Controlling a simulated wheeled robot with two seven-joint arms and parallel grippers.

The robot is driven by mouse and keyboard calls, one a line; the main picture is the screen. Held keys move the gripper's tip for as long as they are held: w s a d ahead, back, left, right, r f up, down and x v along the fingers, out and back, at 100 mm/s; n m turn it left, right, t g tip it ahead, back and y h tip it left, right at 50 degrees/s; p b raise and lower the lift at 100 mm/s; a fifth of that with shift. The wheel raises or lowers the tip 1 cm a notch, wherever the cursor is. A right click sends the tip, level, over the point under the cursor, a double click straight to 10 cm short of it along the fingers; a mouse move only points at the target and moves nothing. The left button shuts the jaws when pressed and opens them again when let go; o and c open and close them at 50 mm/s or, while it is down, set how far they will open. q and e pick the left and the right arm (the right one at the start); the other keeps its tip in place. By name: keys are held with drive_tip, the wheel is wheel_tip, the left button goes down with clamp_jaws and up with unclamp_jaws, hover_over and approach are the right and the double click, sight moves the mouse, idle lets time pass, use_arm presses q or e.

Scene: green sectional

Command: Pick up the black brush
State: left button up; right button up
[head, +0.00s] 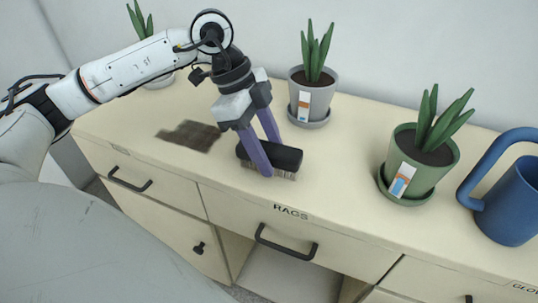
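The black brush (287,158) lies on the cream cabinet top near its front edge, above the drawer marked RAGS. Its pale bristles point down. My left gripper (270,157) reaches down over it with two purple fingers apart. One finger is on the near side of the brush and the other on the far side, toward its left part. The far fingertip is hidden behind the brush. I cannot tell whether the fingers press on it. My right gripper is not in view.
A plant in a grey pot (313,98) stands behind the brush. A plant in a green pot (420,160) and a blue watering can (512,205) stand to the right. A dark brown patch (190,135) is on the top at left. Drawers with black handles (286,246) are below.

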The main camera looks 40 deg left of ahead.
sight(269, 147)
use_arm(q)
drive_tip(key=c, duration=0.8)
drive_tip(key=shift+o, duration=0.2)
wheel_tip(269, 147, up, 10)
drive_tip(key=shift+r+p, duration=0.25)
drive_tip(key=shift+p, duration=0.6)
